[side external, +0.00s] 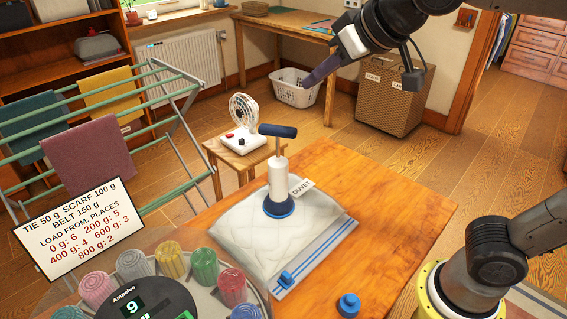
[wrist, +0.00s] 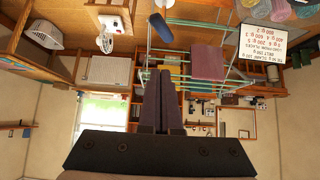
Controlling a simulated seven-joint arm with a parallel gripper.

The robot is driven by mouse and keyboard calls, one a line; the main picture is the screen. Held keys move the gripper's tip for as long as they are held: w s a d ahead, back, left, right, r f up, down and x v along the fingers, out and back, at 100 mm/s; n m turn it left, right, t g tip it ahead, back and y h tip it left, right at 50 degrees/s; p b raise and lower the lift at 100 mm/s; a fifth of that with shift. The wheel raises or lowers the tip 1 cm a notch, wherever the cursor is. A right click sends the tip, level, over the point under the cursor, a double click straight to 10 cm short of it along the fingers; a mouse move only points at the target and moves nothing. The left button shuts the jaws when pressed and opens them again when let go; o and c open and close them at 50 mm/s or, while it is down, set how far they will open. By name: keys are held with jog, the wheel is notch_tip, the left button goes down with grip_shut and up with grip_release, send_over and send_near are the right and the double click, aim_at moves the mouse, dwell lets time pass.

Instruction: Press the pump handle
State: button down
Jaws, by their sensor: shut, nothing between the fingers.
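The pump has a dark blue T-handle (side external: 278,131) on a grey shaft, a white barrel (side external: 278,178) and a blue base (side external: 278,208). It stands upright on a clear bag (side external: 245,228) labelled DUVET on the wooden table (side external: 395,205). The handle is raised, with shaft showing below it. My gripper (side external: 308,82) is shut and empty, above and to the right of the handle and well apart from it.
A carousel (side external: 205,290) with rolled cloths and a display reading 9 stands at front left, below a sign (side external: 80,228). A blue cap (side external: 348,303) lies near the front. A fan (side external: 243,115) stands on a stool behind. The table's right side is clear.

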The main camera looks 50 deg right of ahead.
jog(key=shift+s+r, duration=0.1)
jog(key=shift+r, duration=0.4)
jog(key=shift+f, duration=0.1)
send_over(286, 130)
notch_tip(286, 130, down, 7)
jog(key=shift+r, duration=0.1)
notch_tip(286, 130, down, 3)
jog(key=shift+f, duration=0.55)
